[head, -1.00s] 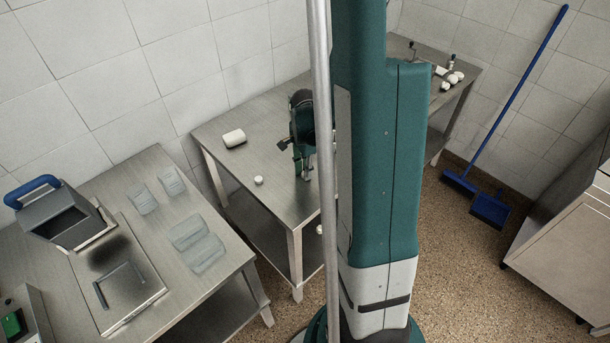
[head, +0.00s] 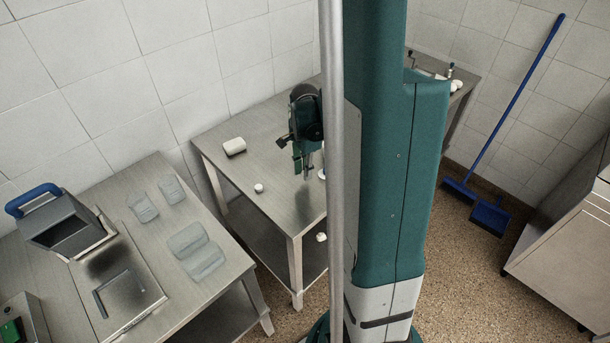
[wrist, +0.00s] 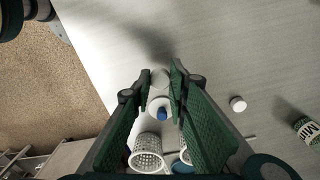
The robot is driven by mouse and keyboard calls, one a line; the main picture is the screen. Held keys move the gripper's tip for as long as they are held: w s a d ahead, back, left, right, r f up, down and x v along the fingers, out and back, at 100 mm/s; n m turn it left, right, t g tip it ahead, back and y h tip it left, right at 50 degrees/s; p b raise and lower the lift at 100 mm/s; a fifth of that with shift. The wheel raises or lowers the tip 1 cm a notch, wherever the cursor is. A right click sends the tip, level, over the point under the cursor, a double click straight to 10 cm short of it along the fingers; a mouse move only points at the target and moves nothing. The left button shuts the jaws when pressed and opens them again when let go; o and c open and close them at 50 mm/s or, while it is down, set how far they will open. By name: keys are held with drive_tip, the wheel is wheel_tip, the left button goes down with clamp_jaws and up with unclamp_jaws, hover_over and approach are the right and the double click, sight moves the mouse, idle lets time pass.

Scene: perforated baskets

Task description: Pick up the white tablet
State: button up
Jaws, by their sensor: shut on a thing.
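My gripper (wrist: 160,77) points away from the camera in the wrist view, its green fingers closed in on a small white round tablet (wrist: 160,80) at their tips. The fingers hide its sides. In the head view my gripper (head: 308,172) is over the steel table, with a dark shadow below it. The tablet in its tips is too small to make out there. Another small white round piece (head: 259,188) lies on the table to the left of the gripper; a like piece (wrist: 237,103) shows right of the fingers in the wrist view.
A white perforated basket (wrist: 148,146) and a white piece with a blue middle (wrist: 160,108) show between the fingers. A labelled bottle (wrist: 307,129) lies at the right. A white cylinder (head: 234,146) lies near the wall. Clear containers (head: 190,240) stand on the left table.

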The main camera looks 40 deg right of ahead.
drive_tip(key=shift+r, duration=2.65)
drive_tip(key=shift+w+a, duration=0.15)
drive_tip(key=shift+w, duration=0.3)
drive_tip(key=w+a+r+p, duration=0.1)
drive_tip(key=w+a, duration=0.2)
drive_tip(key=w, duration=0.4)
drive_tip(key=w+a, duration=0.4)
drive_tip(key=w, duration=0.3)
drive_tip(key=w+a, duration=1.2)
drive_tip(key=a, duration=0.3)
drive_tip(key=w+a+r+n+p, duration=0.1)
drive_tip(key=w+a, duration=1.1)
drive_tip(key=a, duration=0.3)
drive_tip(key=shift+a+r, duration=0.15)
drive_tip(key=shift+a, duration=0.2)
